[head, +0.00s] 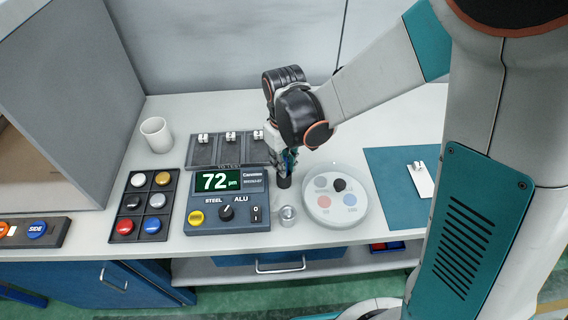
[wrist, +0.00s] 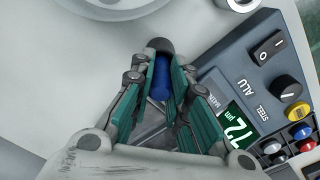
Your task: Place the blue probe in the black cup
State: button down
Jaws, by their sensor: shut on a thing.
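The blue probe (wrist: 160,80) is between the teal fingers of my gripper (wrist: 166,100) in the wrist view; the gripper is shut on it. The black cup (wrist: 160,46) shows as a dark round shape at the probe's far end. In the head view my gripper (head: 287,162) points down just above the black cup (head: 284,181), which stands right beside the gauge. The probe's lower end meets or overlaps the cup in view; I cannot tell whether it is inside. The fingers hide most of the probe in the head view.
The gauge (head: 228,216) reads 72 and stands close on the left. A small metal cup (head: 287,216) and a round white tray (head: 323,215) with coloured spots are near. A white mug (head: 156,134), a tray of coloured caps (head: 131,212) and a teal mat (head: 390,180) lie farther off.

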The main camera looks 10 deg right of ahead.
jog(key=shift+f, duration=0.15)
jog(key=c, duration=1.5)
grip_release()
jog(key=shift+c, duration=0.2)
notch_tip(320, 180, up, 12)
jog(key=p, duration=0.8)
jog(key=shift+r, duration=0.2)
